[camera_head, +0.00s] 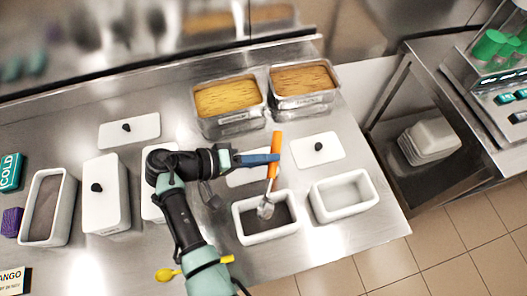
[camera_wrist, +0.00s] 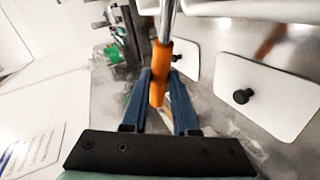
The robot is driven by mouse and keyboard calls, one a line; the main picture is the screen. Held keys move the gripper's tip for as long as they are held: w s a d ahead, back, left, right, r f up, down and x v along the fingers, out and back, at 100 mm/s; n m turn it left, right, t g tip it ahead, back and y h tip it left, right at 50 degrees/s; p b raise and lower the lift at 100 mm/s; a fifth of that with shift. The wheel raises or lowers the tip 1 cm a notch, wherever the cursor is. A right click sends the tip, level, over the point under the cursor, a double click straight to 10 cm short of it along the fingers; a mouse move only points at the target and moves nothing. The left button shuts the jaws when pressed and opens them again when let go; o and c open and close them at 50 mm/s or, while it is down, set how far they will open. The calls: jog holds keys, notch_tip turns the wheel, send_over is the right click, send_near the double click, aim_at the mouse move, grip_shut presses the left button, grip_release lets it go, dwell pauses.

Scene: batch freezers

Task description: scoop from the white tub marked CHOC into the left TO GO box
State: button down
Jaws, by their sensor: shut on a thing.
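My gripper (camera_head: 262,159) is shut on the orange handle (camera_head: 276,143) of a metal scoop. The handle and the blue fingers also show in the wrist view, at the handle (camera_wrist: 160,72). The scoop's head (camera_head: 265,209) points down within the opening of a white rectangular container (camera_head: 264,238) with dark brown contents; I cannot tell whether it touches them. An empty-looking white container (camera_head: 343,212) stands to its right. Another white tub (camera_head: 62,213) with brown contents stands at the far left. I can read neither CHOC nor TO GO on any of them.
Metal pans with yellow (camera_head: 229,125) and brown (camera_head: 303,102) contents stand behind. White lids with black knobs lie on the counter, including one at the right (camera_head: 330,159). A lidded white tub (camera_head: 107,205) stands left of my arm. The counter's right edge is close to the empty container.

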aim_at(275, 163)
jog(key=y+p, duration=0.1)
jog(key=p, duration=0.1)
jog(key=d+r+m+y+p, duration=0.1)
jog(key=y+p, duration=0.1)
jog(key=shift+s+r, duration=0.15)
jog(key=shift+r, duration=0.05)
jog(key=y+p, duration=0.1)
jog(key=m+y+p, duration=0.1)
jog(key=y+p, duration=0.1)
jog(key=shift+d+r, duration=0.35)
jog(key=shift+s+d+r+m+y+p, duration=0.15)
jog(key=shift+d+m+y+p, duration=0.25)
jog(key=shift+y+p, duration=0.6)
jog(key=shift+d+r+m+t+y+p, duration=0.15)
jog(key=shift+r+m+t+y+p, duration=0.1)
jog(key=shift+r+y+p, duration=0.6)
jog(key=shift+d+r+m+t+y+p, duration=0.2)
jog(key=shift+y+p, duration=0.45)
jog(key=shift+p, duration=0.55)
jog(key=shift+f, duration=0.1)
